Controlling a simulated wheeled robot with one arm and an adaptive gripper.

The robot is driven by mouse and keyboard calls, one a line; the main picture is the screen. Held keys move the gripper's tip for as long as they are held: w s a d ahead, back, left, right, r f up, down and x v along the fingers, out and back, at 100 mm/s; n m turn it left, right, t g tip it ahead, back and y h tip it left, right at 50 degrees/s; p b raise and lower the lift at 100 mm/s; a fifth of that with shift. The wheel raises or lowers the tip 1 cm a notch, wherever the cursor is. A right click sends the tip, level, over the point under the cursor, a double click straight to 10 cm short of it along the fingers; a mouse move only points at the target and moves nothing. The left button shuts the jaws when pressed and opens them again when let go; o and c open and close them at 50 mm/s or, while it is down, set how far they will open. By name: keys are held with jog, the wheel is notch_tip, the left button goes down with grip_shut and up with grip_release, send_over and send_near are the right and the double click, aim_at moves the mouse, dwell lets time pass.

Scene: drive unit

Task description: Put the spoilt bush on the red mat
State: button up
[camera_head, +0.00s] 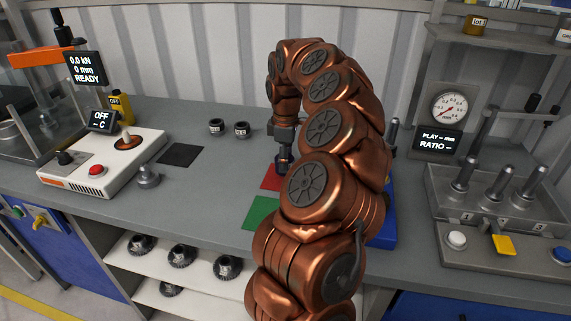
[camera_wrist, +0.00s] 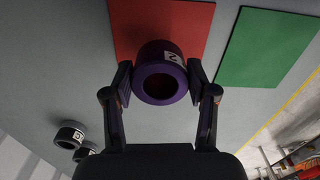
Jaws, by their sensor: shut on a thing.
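My gripper (camera_wrist: 160,82) is shut on a dark purple bush (camera_wrist: 178,47) with a white label that seems to read 2. A finger presses on each side of it, and its open bore faces the wrist camera. Beyond it lies the red mat (camera_wrist: 140,22), and the bush overlaps the mat's near edge in the wrist view. In the head view the gripper (camera_head: 284,158) points down at the red mat (camera_head: 270,181), which my arm partly hides. I cannot tell whether the bush touches the mat.
A green mat (camera_head: 261,212) lies beside the red one. Two dark labelled bushes (camera_head: 216,127) (camera_head: 241,130) stand on the bench near a black mat (camera_head: 180,155). A white heater unit (camera_head: 100,165) is at left and a gauge fixture (camera_head: 490,205) at right. Gears lie on shelves below.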

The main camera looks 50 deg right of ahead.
jog(key=shift+f, duration=1.1)
jog(key=shift+f, duration=0.2)
jog(key=o, duration=1.1)
jog(key=shift+c, duration=0.2)
jog(key=shift+r, duration=0.1)
